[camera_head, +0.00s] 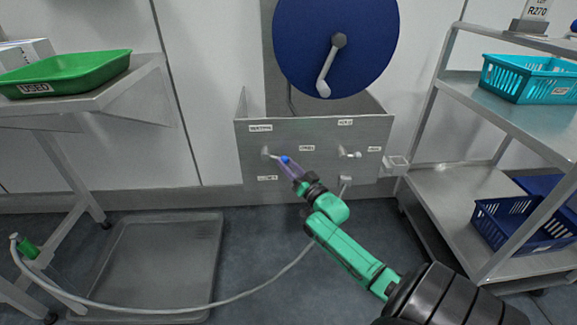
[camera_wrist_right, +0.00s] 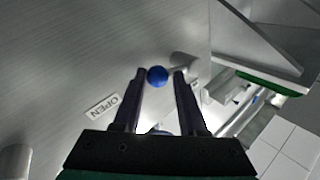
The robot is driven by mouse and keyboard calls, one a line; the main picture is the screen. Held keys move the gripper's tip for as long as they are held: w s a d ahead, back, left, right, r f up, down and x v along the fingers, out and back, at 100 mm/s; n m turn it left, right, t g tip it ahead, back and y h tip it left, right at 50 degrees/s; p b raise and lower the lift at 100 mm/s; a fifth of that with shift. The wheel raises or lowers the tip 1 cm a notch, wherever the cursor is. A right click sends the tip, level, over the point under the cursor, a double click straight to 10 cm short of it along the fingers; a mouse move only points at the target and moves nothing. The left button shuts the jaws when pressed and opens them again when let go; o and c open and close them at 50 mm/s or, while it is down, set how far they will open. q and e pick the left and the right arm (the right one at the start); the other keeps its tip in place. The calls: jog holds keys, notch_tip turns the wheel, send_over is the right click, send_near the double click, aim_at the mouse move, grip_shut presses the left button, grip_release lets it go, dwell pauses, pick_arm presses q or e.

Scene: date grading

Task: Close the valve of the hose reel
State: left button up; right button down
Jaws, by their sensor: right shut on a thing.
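The hose reel (camera_head: 335,45) is a blue disc with a grey crank, mounted above a grey metal panel (camera_head: 320,135). The panel carries two small levers. The left lever (camera_head: 272,154) has a blue knob (camera_wrist_right: 157,75) at its end and points right and slightly down. The right lever (camera_head: 350,153) has a pale tip. My right gripper (camera_head: 288,166) is at the left lever, its fingers (camera_wrist_right: 160,80) shut on the blue knob. A label reading OPEN (camera_wrist_right: 102,107) shows on the panel in the wrist view. My left gripper is out of view.
A green tray (camera_head: 75,72) stands on the left shelf; a rack with a turquoise basket (camera_head: 530,80) and a blue basket (camera_head: 510,222) is at right. A floor tray (camera_head: 150,265) lies below.

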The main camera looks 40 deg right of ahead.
pick_arm(q)
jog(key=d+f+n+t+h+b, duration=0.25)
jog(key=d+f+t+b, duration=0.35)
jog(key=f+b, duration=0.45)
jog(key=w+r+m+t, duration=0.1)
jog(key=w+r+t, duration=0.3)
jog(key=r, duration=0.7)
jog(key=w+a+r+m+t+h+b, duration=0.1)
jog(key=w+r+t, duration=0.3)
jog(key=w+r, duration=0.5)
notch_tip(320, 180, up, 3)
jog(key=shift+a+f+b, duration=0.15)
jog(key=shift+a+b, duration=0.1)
jog(key=shift+b, duration=0.05)
pick_arm(e)
jog(key=w+a+f+m+h, duration=0.1)
jog(key=m+h, duration=0.3)
jog(key=m, duration=0.3)
jog(key=w+a+f+m+h, duration=0.1)
jog(key=a+m+h, duration=0.1)
jog(key=m+h, duration=0.2)
jog(key=w+a+f+m+h, duration=0.2)
jog(key=m+h, duration=0.3)
jog(key=m, duration=0.5)
jog(key=shift+w+a+f+m, duration=0.1)
jog(key=shift+a+m, duration=0.05)
jog(key=shift+m, duration=0.25)
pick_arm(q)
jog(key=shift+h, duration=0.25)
